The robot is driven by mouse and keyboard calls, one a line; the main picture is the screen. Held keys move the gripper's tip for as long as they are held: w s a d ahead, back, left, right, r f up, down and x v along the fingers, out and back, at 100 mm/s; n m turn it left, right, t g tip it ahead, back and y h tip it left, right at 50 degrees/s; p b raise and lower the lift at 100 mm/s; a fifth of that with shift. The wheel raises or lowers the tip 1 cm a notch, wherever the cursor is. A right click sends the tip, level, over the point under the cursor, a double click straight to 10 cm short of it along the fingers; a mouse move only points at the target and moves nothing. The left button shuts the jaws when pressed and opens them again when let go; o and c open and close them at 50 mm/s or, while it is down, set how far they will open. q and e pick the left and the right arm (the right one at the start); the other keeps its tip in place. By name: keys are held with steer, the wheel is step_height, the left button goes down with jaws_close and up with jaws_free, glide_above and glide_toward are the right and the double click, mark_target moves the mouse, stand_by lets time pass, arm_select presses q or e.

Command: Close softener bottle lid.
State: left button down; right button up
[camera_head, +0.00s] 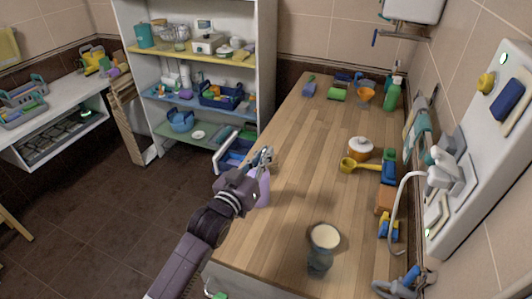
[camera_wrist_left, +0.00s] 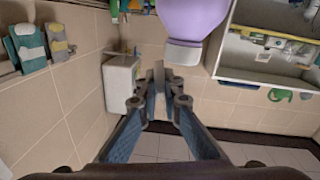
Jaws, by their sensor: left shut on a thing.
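The purple softener bottle (camera_head: 263,190) stands at the left edge of the wooden counter, partly hidden behind my left gripper (camera_head: 264,158). In the left wrist view the bottle (camera_wrist_left: 194,18) is at the top, with a pale end (camera_wrist_left: 184,54) towards my fingers. My left gripper (camera_wrist_left: 160,88) is shut on a small pale piece (camera_wrist_left: 160,106) between its blue fingers, which looks like the lid. The fingertips are close to the bottle's pale end; I cannot tell whether they touch. A blue-grey form (camera_head: 405,284) at the bottom right may be my right gripper; its jaws are unclear.
A white jar with an orange-brown band (camera_head: 360,149) and a yellow scoop (camera_head: 355,165) are further back. A green pump bottle (camera_head: 393,94) stands at the far right. The counter's middle (camera_head: 310,150) is clear.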

arm_select(q)
steer(key=shift+a+n, duration=0.1)
steer(key=shift+n, duration=0.4)
steer(key=c, duration=2.1)
jaws_free()
steer(key=v, duration=1.2)
steer(key=shift+f, duration=0.1)
